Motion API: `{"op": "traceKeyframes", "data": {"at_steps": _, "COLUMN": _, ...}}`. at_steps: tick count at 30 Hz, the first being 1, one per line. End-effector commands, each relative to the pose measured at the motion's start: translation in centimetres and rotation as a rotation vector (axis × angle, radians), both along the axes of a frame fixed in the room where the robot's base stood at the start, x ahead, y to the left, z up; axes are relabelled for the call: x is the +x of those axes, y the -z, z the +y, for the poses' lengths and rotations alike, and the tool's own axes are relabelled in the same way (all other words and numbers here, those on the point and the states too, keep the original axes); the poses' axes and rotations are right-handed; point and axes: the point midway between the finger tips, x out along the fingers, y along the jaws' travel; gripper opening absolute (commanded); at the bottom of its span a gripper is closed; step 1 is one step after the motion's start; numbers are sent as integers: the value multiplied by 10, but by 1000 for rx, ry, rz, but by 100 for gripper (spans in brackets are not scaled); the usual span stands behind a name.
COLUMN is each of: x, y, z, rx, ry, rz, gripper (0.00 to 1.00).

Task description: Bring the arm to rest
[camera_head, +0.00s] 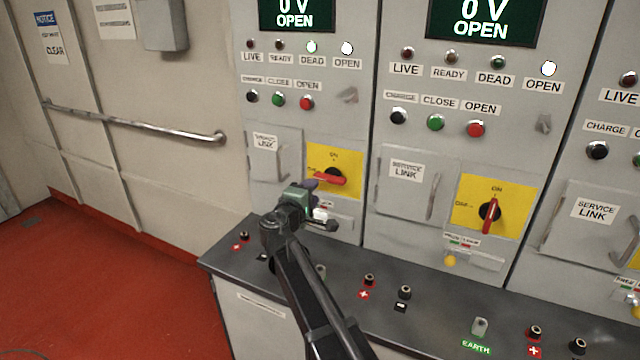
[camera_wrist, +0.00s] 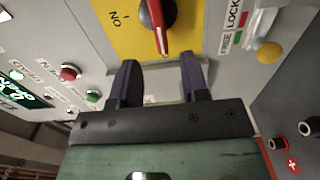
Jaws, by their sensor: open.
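My gripper (camera_head: 312,190) is in front of the left cabinet, just left of its red rotary handle (camera_head: 330,178). In the wrist view my gripper (camera_wrist: 160,62) is open, with two dark fingers apart and nothing between them. The red handle (camera_wrist: 158,25) there lies just beyond the fingertips, its tip lined up with the gap; I see no contact. The handle lies roughly level on its yellow plate (camera_head: 348,157), pointing left towards OFF. My arm reaches up over the bench from the bottom of the head view.
A dark bench (camera_head: 420,318) with several terminals runs below the cabinets. The middle cabinet's red handle (camera_head: 489,215) stands upright. The service link door (camera_head: 275,152) is close to my gripper. A handrail (camera_head: 130,122) runs along the left wall. Red floor (camera_head: 90,285) lies clear at left.

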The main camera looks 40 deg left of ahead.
Motion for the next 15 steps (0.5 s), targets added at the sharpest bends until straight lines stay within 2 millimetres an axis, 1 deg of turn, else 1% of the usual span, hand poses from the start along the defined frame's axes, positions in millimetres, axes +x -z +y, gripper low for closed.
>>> {"op": "traceKeyframes", "data": {"at_steps": 1, "x": -12, "y": 0, "z": -5, "rx": 0, "ry": -2, "rz": 0, "gripper": 42}}
{"op": "traceKeyframes", "data": {"at_steps": 3, "x": -22, "y": 0, "z": -7, "rx": 0, "ry": -1, "rz": 0, "gripper": 42}}
{"op": "traceKeyframes", "data": {"at_steps": 6, "x": -31, "y": 0, "z": -8, "rx": 0, "ry": -1, "rz": 0, "gripper": 42}}
{"op": "traceKeyframes", "data": {"at_steps": 15, "x": -32, "y": 0, "z": -8, "rx": 0, "ry": 0, "rz": 0, "gripper": 42}}
